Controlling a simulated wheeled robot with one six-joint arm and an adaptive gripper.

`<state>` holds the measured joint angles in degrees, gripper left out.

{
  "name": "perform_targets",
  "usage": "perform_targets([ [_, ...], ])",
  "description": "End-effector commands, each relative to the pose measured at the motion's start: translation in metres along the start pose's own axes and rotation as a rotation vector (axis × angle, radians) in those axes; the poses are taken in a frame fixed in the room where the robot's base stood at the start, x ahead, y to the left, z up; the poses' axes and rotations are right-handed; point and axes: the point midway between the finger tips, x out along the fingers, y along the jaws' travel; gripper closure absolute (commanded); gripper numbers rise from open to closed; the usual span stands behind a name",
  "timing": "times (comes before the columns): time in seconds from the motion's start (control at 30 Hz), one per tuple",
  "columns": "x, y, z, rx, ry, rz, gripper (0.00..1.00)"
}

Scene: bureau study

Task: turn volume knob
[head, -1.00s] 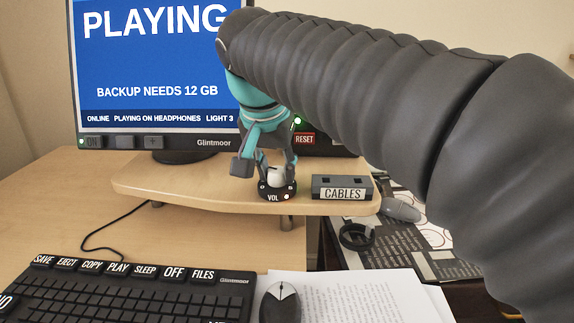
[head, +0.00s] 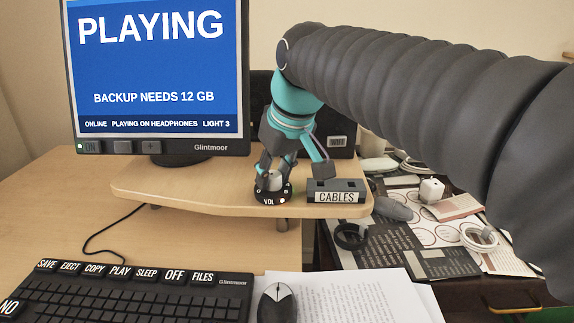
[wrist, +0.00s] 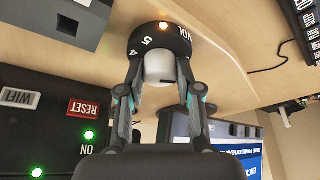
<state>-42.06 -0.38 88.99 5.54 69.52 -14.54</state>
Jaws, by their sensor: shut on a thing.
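The volume knob is a pale cap (head: 274,181) on a round black base marked VOL (head: 268,197), with a small lit lamp, near the front edge of the monitor shelf. In the wrist view the cap (wrist: 158,67) stands between my two fingers, with numbers 4 and 5 on the base (wrist: 150,40). My gripper (head: 274,176) comes down from above and is shut on the cap, one finger at each side. The monitor (head: 157,75) reads PLAYING, PLAYING ON HEADPHONES and LIGHT 3. No volume value can be read.
A CABLES block (head: 336,191) stands close right of the knob. A black box with RESET and WIFI labels (wrist: 40,130) is behind it. The keyboard (head: 130,295), mouse (head: 277,303) and papers (head: 350,298) lie below the shelf. Bare shelf (head: 195,185) lies left of the knob.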

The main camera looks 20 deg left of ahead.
Motion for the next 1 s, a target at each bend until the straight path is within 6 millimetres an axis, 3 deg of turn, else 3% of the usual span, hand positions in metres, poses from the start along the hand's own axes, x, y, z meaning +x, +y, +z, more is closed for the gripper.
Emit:
perform_targets([
  [0.3, 0.0002, 0.0012, -0.0003, -0.106, -0.001, -0.043, 1.00],
  [0.83, 0.0006, 0.0009, 0.0000, -0.127, -0.001, -0.052, 1.00],
  [0.87, 0.0006, 0.0009, 0.0000, -0.127, -0.001, -0.052, 0.61],
  [0.93, 0.0006, 0.0009, 0.0000, -0.127, -0.001, -0.052, 0.43],
  [1.0, 0.0005, 0.0008, 0.0000, -0.127, -0.001, -0.052, 0.41],
])
